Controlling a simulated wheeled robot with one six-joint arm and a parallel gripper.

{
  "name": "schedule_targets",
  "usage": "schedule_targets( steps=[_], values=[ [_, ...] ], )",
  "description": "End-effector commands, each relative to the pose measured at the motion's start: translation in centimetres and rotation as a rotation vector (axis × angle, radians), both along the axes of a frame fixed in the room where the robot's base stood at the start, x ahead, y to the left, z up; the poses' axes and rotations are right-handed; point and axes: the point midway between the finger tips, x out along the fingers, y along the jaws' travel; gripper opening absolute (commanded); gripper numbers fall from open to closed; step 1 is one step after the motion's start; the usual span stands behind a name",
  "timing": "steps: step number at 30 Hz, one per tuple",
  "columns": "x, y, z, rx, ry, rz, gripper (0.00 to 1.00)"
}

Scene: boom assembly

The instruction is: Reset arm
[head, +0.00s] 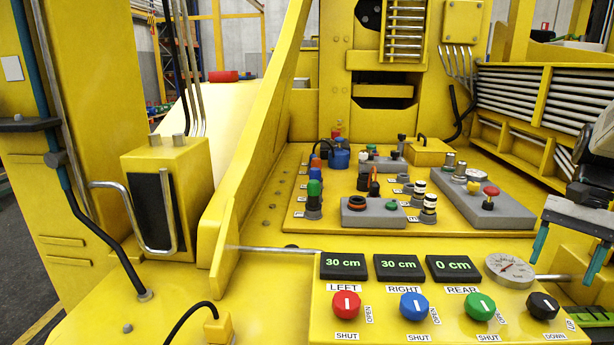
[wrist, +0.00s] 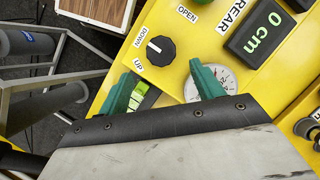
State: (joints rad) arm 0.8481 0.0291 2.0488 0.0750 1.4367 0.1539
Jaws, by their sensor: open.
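My gripper (head: 568,254) is at the right edge of the head view, with its green fingers apart and pointing down. In the wrist view my gripper (wrist: 163,92) shows two green fingertips with nothing held between them. It hangs by the right end of the yellow control panel (head: 335,325). The black DOWN/UP knob (head: 543,306) is beside it, and this knob also shows in the wrist view (wrist: 160,49), clear of the fingers. The round gauge (head: 510,270) lies left of the gripper and is partly covered by a finger in the wrist view.
The panel carries red (head: 346,305), blue (head: 414,306) and green (head: 480,307) knobs. Displays read LEFT 30 cm (head: 343,265), RIGHT 30 cm (head: 398,266) and REAR 0 cm (head: 453,267). Behind stands a yellow deck with several fittings and a grey box (head: 489,204). A sloping yellow beam (head: 257,145) rises at left.

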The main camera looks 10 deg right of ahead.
Motion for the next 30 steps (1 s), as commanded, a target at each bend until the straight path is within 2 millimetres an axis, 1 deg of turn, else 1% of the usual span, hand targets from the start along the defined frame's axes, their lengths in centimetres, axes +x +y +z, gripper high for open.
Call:
schedule_targets(
  steps=[1,2,5,6,8,9,11,12,15,18,21,24,27,30],
  values=[
    [-0.8,0.9,-0.5,-0.005,-0.004,0.023,0.66],
    [-0.9,1.7,-0.5,-0.015,-0.012,0.047,0.66],
    [-1.1,5.2,-0.2,-0.053,-0.047,0.154,0.66],
    [-1.2,6.9,0.0,-0.070,-0.065,0.208,0.66],
    [-1.4,9.5,0.2,-0.100,-0.095,0.292,0.66],
    [-1.7,11.2,0.3,-0.118,-0.116,0.351,0.66],
    [-2.2,13.8,0.5,-0.146,-0.151,0.441,0.66],
    [-2.7,15.5,0.5,-0.164,-0.176,0.501,0.66],
    [-4.0,19.3,0.5,-0.204,-0.244,0.653,0.66],
    [-5.6,22.5,0.4,-0.236,-0.311,0.788,0.66],
    [-6.8,24.7,0.5,-0.254,-0.370,0.889,0.66],
    [-7.4,26.1,0.8,-0.263,-0.414,0.956,0.66],
    [-7.5,26.8,1.3,-0.268,-0.441,0.992,0.66],
    [-7.5,27.1,1.4,-0.265,-0.445,1.004,0.66]
  ],
)
